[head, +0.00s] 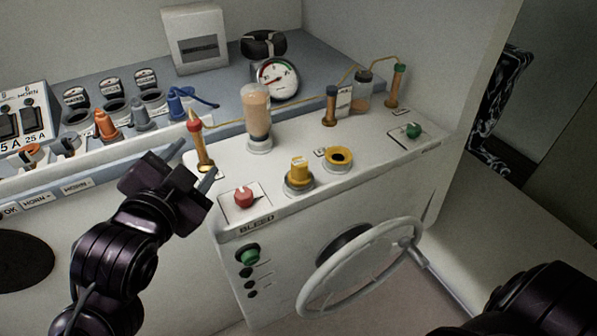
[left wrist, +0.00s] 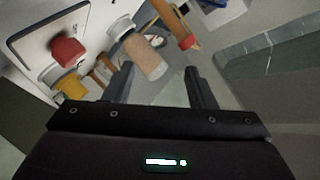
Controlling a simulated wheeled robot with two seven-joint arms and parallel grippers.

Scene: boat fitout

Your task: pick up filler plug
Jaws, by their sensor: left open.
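The yellow plug (head: 299,172), which I take for the filler plug, stands upright in a grey-rimmed seat on the white console top. Left of the yellow ring (head: 338,157) with a dark opening, it also shows in the left wrist view (left wrist: 71,86) at the left. My left gripper (head: 192,165) is open and empty, left of the plug and near the red-topped brass fitting (head: 199,143). In the left wrist view its fingers (left wrist: 159,82) are spread apart with nothing held. Only a dark part of my right arm shows at lower right; its gripper is out of view.
A bottle of amber fluid (head: 257,114) stands behind the plug, and a red knob (head: 244,196) in front left. A green knob (head: 412,130) is at the right. A steering wheel (head: 361,268) projects from the console front. Switches and coloured connectors crowd the left panel.

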